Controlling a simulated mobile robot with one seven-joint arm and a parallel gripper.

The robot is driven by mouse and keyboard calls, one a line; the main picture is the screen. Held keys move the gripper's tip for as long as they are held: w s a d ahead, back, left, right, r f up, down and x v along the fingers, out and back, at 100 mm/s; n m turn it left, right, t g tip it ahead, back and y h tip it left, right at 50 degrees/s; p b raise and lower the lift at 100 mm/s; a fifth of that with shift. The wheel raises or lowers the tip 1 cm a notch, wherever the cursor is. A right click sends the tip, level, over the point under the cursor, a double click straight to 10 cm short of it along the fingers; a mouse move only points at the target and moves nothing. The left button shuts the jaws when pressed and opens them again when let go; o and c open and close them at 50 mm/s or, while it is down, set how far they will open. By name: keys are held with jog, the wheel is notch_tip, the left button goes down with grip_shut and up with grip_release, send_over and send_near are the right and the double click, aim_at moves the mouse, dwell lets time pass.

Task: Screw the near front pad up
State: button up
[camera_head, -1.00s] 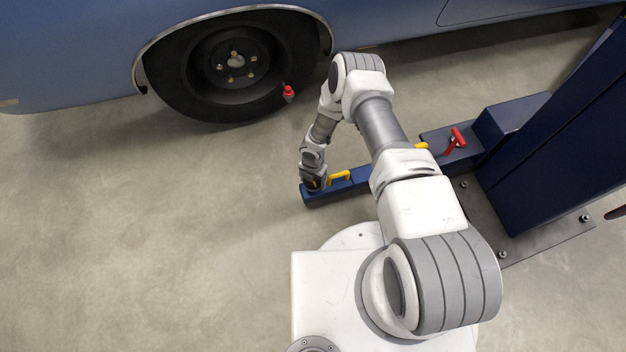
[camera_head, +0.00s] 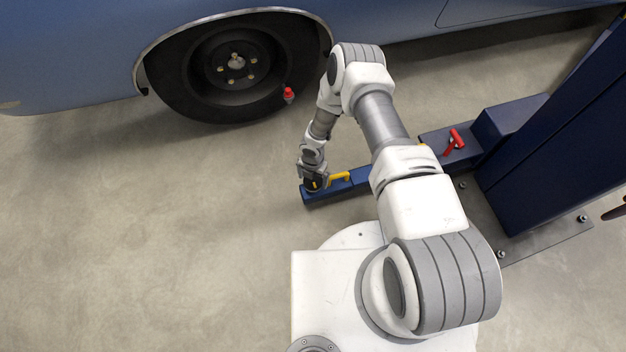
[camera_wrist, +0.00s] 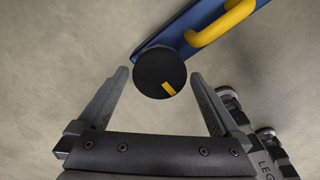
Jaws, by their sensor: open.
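The near front pad is a round black disc with a yellow mark (camera_wrist: 158,70) at the end of the blue lift arm (camera_wrist: 190,22). In the wrist view it lies between and just beyond the fingertips of my gripper (camera_wrist: 158,78). The gripper is open, with a finger on either side of the pad; I cannot tell whether either finger touches it. In the head view my gripper (camera_head: 314,182) is over the outer end of the blue arm (camera_head: 350,184) and largely hides the pad. A yellow handle (camera_head: 339,177) stands on the arm beside it.
A dark blue lift post (camera_head: 565,140) stands at the right, with a red handle (camera_head: 454,140) near its base. The blue car (camera_head: 75,50) and its wheel (camera_head: 235,65) are behind. Bare floor (camera_head: 150,230) lies open at the left.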

aim_at(313, 181)
notch_tip(313, 181, up, 15)
jog(key=p, duration=0.4)
jog(key=shift+f+p, duration=0.2)
jog(key=shift+p, duration=0.15)
